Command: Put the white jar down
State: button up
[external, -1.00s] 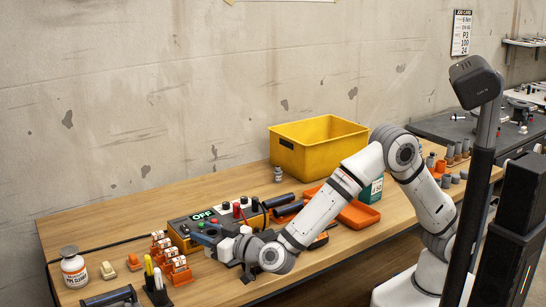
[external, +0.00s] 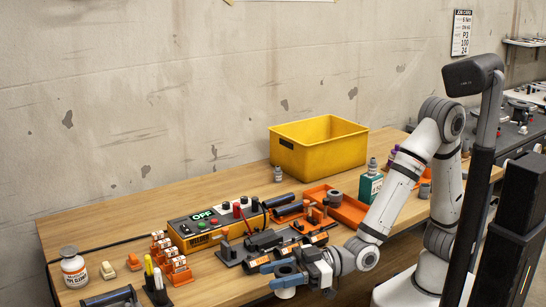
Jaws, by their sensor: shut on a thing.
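My gripper (external: 286,271), with blue fingers, is shut around a small white jar (external: 286,292) with a grey top. The jar is upright, and its white lower part shows below the fingers. It overlaps the front edge of the wooden bench (external: 215,291) in the picture; I cannot tell whether its base touches anything. Another white jar (external: 73,271), with a grey lid and an orange and black label, stands at the bench's far left, away from my gripper.
A yellow bin (external: 330,152) stands at the back. An orange tray (external: 347,208) and a green-labelled container (external: 370,186) are on the right. A control box marked OFF (external: 208,226) and dark fixtures (external: 262,243) fill the middle.

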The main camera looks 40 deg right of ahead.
jog(key=shift+s+d+r+n+g+p, duration=0.2)
jog(key=shift+s+d+n+g+p, duration=0.1)
jog(key=shift+s+g, duration=0.15)
jog(key=shift+s+d+r+n+g+p, duration=0.25)
jog(key=shift+s+g, duration=0.1)
jog(key=shift+s, duration=0.2)
notch_tip(320, 180, up, 13)
jog(key=p, duration=1.3)
jog(key=w+d+m+t+h, duration=0.2)
jog(key=w+d+m+t, duration=0.15)
jog(key=w+d, duration=0.6)
jog(key=w+d+m+t+h, duration=0.2)
jog(key=w+d+t, duration=0.2)
jog(key=w, duration=1)
jog(key=w+d+m+t+h, duration=0.2)
jog(key=w+d+m+t, duration=0.15)
jog(key=w+d, duration=0.55)
jog(key=w+d+m+t+h, duration=0.1)
jog(key=w+d, duration=0.4)
jog(key=d, duration=0.6)
jog(key=w+d+m+t+h, duration=0.1)
jog(key=w+d+m+h, duration=0.3)
jog(key=d, duration=0.7)
jog(key=w+d+m+t+h, duration=0.2)
jog(key=w+d+h, duration=0.3)
jog(key=d, duration=0.6)
jog(key=shift+w+f+h, duration=0.2)
jog(key=shift+w+h, duration=0.1)
jog(key=shift+h, duration=0.4)
